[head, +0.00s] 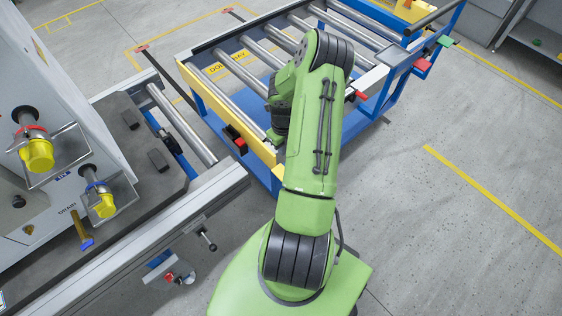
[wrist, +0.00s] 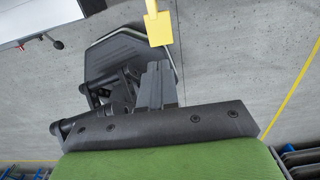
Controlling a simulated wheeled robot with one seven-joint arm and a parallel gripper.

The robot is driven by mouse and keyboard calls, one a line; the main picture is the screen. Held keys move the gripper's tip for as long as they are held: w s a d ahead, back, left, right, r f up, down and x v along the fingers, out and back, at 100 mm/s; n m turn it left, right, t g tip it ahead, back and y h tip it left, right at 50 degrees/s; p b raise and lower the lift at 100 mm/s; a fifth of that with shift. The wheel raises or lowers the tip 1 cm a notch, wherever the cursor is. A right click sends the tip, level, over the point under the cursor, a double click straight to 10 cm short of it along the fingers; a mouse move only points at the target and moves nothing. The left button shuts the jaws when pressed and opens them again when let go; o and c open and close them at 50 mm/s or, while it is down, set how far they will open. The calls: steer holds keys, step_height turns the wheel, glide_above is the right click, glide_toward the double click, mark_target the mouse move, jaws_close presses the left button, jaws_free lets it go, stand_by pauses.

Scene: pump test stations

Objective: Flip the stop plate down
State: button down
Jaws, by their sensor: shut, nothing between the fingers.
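In the wrist view a small yellow plate (wrist: 158,27) with a narrow tab shows just beyond the tips of my gripper (wrist: 158,68). It may be the stop plate, but I cannot tell for sure. My gripper is shut and empty, and its dark fingers point toward the yellow plate. I cannot tell whether they touch it. In the head view my arm hides the gripper and much of the near end of the roller cart (head: 263,151), so no stop plate is clear there.
The roller cart has a blue frame and a red-and-black latch (head: 235,138). At left, the test station's metal rail (head: 150,245) carries a small lever (head: 207,238). Two yellow-capped ports (head: 38,156) face out from the station. Open grey floor (head: 450,220) lies at right.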

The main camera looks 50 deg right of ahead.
mark_target(283, 169)
step_height(283, 169, down, 13)
steer(key=b, duration=0.3)
steer(key=shift+f, duration=0.2)
steer(key=shift+b, duration=0.3)
